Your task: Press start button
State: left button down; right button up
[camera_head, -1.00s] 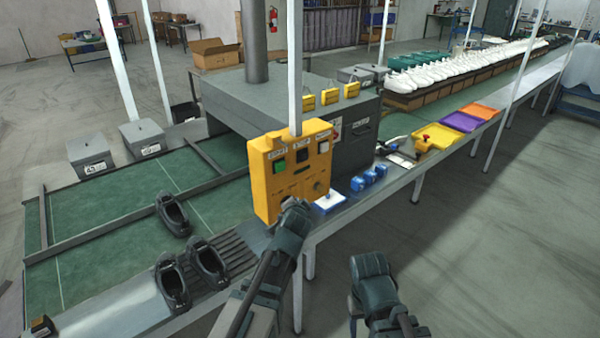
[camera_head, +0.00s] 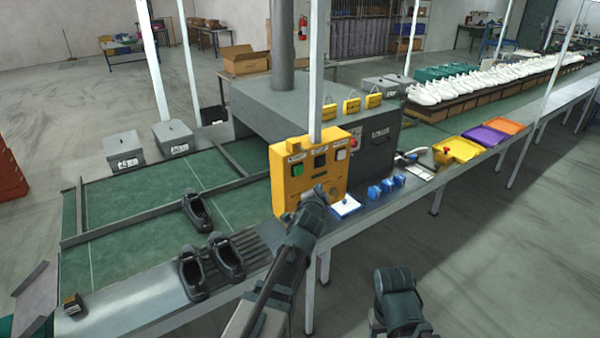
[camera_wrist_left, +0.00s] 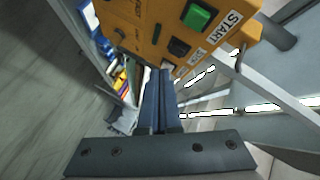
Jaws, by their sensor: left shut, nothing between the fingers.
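The yellow control box (camera_head: 283,198) stands on the line's near edge. Its green start button (camera_head: 297,170) is at the upper left of its face, with other controls to the right. In the left wrist view the green button (camera_wrist_left: 198,14) is at the top, beside a START label (camera_wrist_left: 229,24). My left gripper (camera_head: 319,190) overlaps the box's lower right part and hides some of it. Its fingers (camera_wrist_left: 161,75) are shut and empty, pointing at the box to one side of the button. My right arm (camera_head: 398,290) is low in view; its fingers cannot be made out.
A white post (camera_head: 315,80) rises by the box. Black shoe pieces (camera_head: 228,257) lie on the line to the left. A white pad with a blue edge (camera_head: 345,207) and small blue blocks (camera_head: 382,190) lie right of the box. A grey machine (camera_head: 250,100) stands behind.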

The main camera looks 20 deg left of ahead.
aim_at(298, 170)
pick_arm(q)
jog(key=w+a, duration=0.4)
jog(key=a, duration=0.2)
jog(key=shift+w, duration=0.4)
jog(key=shift+w+a, duration=0.1)
jog(key=shift+a, duration=0.1)
dwell(1.7)
jog(key=shift+w+a, duration=0.15)
jog(key=shift+a, duration=0.1)
